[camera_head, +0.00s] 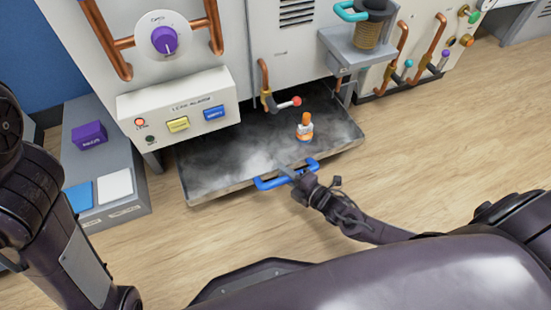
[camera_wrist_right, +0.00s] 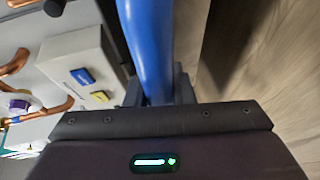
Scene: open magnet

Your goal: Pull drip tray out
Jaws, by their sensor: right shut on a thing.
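The drip tray (camera_head: 183,179) is a shallow grey metal tray under the machine, extending out in front of it over the floor. Mist lies in it. A blue handle (camera_head: 268,183) is on its front edge. My right gripper (camera_head: 293,174) is shut on this handle, and in the right wrist view the blue handle (camera_wrist_right: 150,50) runs between the fingers. A small orange and white bottle-like object (camera_head: 305,127) stands in the tray. My left arm shows at the left of the head view, but its gripper is out of view.
A leak alarm box (camera_head: 178,108) with yellow and blue buttons hangs above the tray's left part. A valve with a red knob (camera_head: 296,102) sits above the tray. A grey cabinet (camera_head: 137,207) stands close on the left. The wooden floor (camera_head: 450,140) is clear to the right.

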